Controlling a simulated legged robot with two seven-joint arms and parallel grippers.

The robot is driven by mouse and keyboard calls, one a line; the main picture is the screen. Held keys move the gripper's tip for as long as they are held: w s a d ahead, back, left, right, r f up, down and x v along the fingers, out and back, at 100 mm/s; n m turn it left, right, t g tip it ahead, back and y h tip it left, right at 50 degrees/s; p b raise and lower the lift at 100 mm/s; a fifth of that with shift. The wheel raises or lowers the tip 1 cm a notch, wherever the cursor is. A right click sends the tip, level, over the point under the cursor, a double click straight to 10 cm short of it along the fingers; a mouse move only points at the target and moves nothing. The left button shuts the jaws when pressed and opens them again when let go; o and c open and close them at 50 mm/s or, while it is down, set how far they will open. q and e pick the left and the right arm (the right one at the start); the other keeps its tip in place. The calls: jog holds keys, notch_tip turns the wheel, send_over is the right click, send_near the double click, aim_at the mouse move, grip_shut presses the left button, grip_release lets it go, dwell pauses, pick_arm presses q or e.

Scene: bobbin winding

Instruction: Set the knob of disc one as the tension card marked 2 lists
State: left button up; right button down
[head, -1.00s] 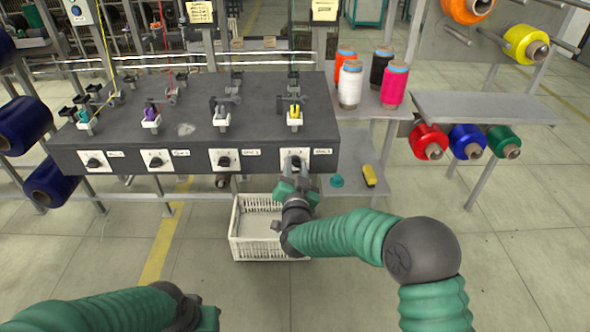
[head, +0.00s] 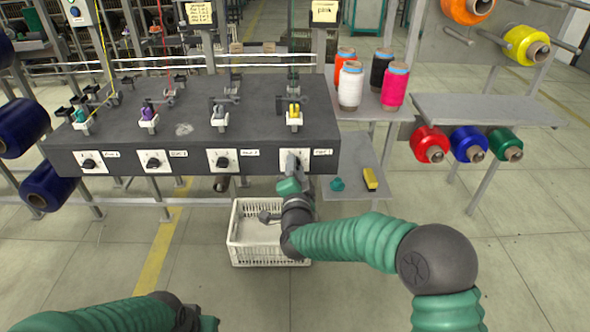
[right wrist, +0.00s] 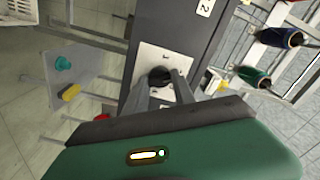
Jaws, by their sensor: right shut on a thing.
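A dark winding box (head: 190,121) carries a row of white dial plates with black knobs on its front. My right gripper (head: 293,166) is at the rightmost dial plate (head: 307,160). In the right wrist view its fingers (right wrist: 163,88) are shut on the black knob (right wrist: 160,76) of that plate. The fingers hide much of the dial and the pointer setting cannot be read. Two pale cards, one at left (head: 199,12) and one at right (head: 325,10), hang behind the box; their writing is too small to read. Part of my left gripper shows at the bottom edge, its fingers unseen.
A white basket (head: 240,254) stands on the floor below the right gripper. A low shelf (head: 345,190) at right holds a teal piece (head: 337,184) and a yellow block (head: 370,178). Several thread cones stand above it. Coloured spools hang farther right.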

jog(key=shift+f, duration=0.25)
jog(key=c, duration=1.5)
grip_release()
jog(key=o, duration=0.5)
jog(key=shift+r, duration=0.15)
jog(key=shift+c, duration=0.2)
jog(key=s+p, duration=0.3)
jog(key=s, duration=1.4)
jog(key=shift+w, duration=0.1)
